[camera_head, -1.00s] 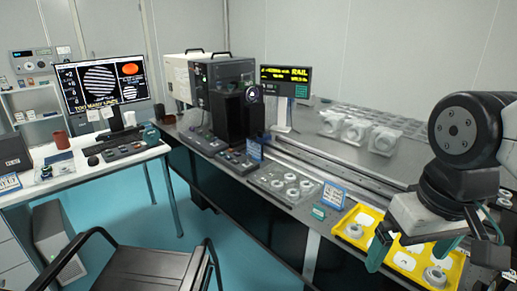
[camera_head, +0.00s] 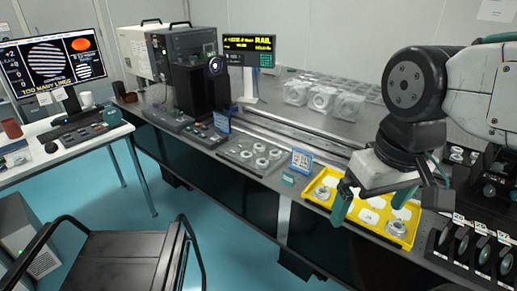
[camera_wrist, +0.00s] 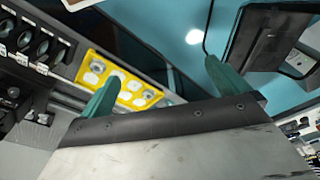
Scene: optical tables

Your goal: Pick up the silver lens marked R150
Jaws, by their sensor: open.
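No marking R150 is readable, so I cannot tell which lens carries it. A yellow tray (camera_head: 377,233) on the optical table holds silver round mounts, one at the left end (camera_head: 321,194) and one at the right end (camera_head: 398,228). The tray also shows in the wrist view (camera_wrist: 131,86), with small round pieces in it. My gripper (camera_head: 392,193) is open and empty above the tray in the head view. Its teal fingers stand wide apart in the wrist view (camera_wrist: 164,84). The gripper and arm hide part of the tray's back edge.
A black rack (camera_head: 470,250) of labelled dark round lenses stands right of the tray. A clear tray of several rings (camera_head: 256,155) and a blue-framed sign (camera_head: 301,161) lie left. A rail (camera_head: 300,137) runs behind. A black chair (camera_head: 130,255) stands in front.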

